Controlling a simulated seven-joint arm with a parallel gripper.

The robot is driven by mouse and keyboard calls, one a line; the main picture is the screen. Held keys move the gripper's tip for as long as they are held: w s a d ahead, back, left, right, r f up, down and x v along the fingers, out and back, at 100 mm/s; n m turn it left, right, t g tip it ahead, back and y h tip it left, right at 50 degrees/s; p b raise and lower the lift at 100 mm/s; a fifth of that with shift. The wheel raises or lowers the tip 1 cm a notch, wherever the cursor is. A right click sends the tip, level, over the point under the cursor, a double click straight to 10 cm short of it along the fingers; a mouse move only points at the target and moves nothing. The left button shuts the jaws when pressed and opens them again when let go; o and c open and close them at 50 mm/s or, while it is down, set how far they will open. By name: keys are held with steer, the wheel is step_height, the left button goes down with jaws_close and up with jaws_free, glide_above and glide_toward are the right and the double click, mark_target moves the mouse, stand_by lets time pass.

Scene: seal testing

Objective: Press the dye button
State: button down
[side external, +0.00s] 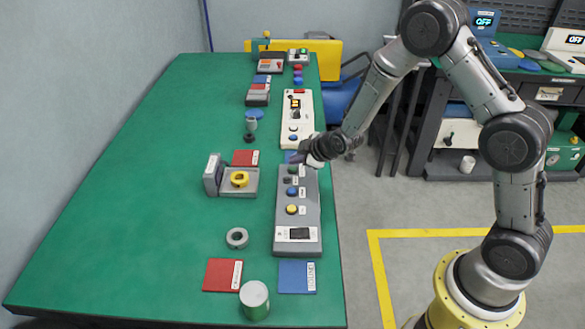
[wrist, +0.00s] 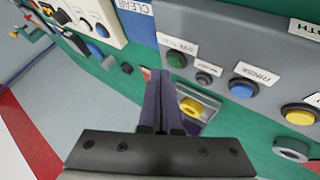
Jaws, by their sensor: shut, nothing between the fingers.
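A grey control panel (side external: 312,233) lies along the table's right edge. It carries a green button (side external: 293,169), a small dark button (side external: 287,180), a blue button (side external: 292,191) and a yellow button (side external: 292,209). In the wrist view the green button (wrist: 177,60) has a hard-to-read label; the small dark button (wrist: 204,78), the blue button (wrist: 243,86), labelled RINSE, and the yellow button (wrist: 298,113) follow. I cannot read for certain which is the dye button. My gripper (wrist: 160,76) is shut and empty, near the panel's far end by the green button; contact is not visible.
A grey fixture (side external: 210,180) with a yellow ring (side external: 239,180) stands left of the panel. A white panel (side external: 304,105) lies beyond. The left of the table is clear.

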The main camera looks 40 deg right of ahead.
steer(key=shift+f, duration=0.35)
steer(key=shift+f, duration=0.4)
stand_by(0.8)
steer(key=shift+r, duration=0.8)
steer(key=shift+r, duration=0.1)
steer(key=shift+r, duration=2.4)
